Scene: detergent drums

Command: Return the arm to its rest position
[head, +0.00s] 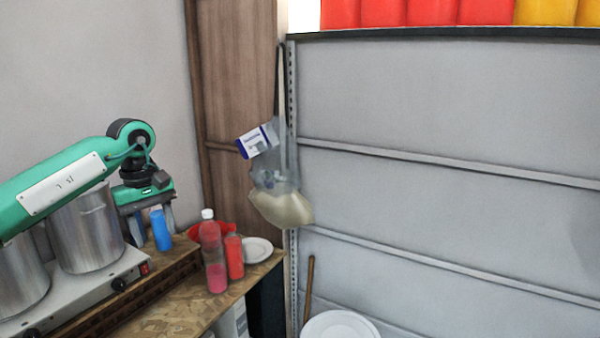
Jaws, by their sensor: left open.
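My left arm (60,190) is green and comes in from the left edge, reaching over the steel pots on the counter. My left gripper (153,226) points down, open, at the counter's back left near a blue cup (160,231). The cup shows between the fingers in the picture; I cannot tell whether they touch it. My right gripper is not in view. Red drums (432,11) and yellow drums (548,11) stand in a row on the high shelf at top right, cut off by the frame.
Steel pots (87,235) stand on a hot plate (95,290). A bag (280,207) hangs from the rack post. A white round lid (340,325) is low down.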

